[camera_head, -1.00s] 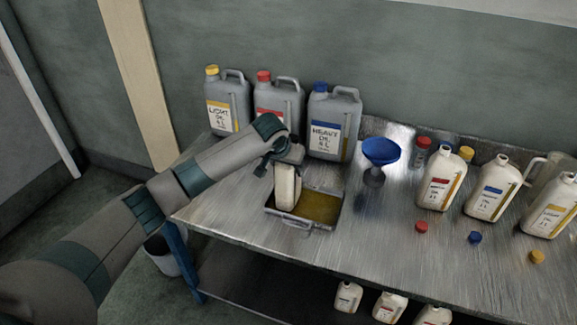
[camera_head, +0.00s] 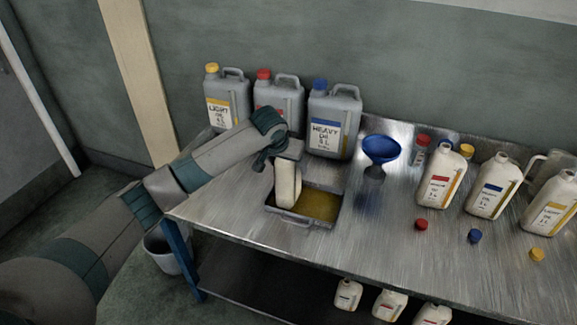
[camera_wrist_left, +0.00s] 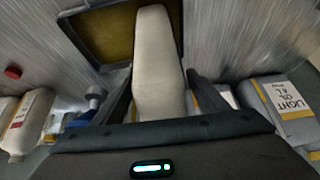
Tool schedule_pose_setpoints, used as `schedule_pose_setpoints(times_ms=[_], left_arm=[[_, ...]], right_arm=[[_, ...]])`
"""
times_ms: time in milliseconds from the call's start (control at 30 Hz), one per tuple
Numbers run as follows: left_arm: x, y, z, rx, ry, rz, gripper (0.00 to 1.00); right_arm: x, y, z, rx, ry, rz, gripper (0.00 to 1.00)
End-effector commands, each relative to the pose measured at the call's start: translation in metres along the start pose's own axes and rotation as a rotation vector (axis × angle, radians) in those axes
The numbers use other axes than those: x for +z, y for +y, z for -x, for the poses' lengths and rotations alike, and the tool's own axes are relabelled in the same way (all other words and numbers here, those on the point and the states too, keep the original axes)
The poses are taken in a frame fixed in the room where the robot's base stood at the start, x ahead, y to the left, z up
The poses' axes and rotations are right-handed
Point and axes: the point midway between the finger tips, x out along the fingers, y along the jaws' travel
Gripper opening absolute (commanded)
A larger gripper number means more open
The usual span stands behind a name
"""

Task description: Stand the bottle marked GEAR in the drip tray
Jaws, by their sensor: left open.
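A cream bottle (camera_head: 287,190) is at the left end of the drip tray (camera_head: 296,219), its base inside the rim and looking about upright. Its label is not readable here, so I cannot confirm the GEAR mark. My left gripper (camera_head: 288,160) is over the bottle's top. In the left wrist view its two open fingers lie either side of the bottle (camera_wrist_left: 158,60), with gaps visible, and the tray (camera_wrist_left: 104,35) lies beyond. My right gripper is not in view.
Grey cans, including LIGHT (camera_head: 222,112) and HEAVY (camera_head: 326,135), stand behind the tray. A blue funnel (camera_head: 381,150) stands right of it. Several cream bottles (camera_head: 438,180) and loose caps are farther right. More bottles (camera_head: 390,304) stand below, and a bucket (camera_head: 165,255) is on the floor.

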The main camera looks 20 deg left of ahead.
Motion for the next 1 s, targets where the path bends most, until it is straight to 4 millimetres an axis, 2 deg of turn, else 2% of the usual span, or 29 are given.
schedule_pose_setpoints(times_ms=[533, 700, 1000], left_arm=[[0.000, 0.001, 0.088, 0.001, 0.003, -0.001, 0.67], [0.000, 0.000, 0.102, 0.000, 0.001, -0.001, 0.67], [0.000, 0.000, 0.106, -0.001, 0.000, 0.000, 0.67]], right_arm=[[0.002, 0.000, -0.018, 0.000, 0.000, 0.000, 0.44], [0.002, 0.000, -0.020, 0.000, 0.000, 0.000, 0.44], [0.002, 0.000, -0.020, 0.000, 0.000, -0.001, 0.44]])
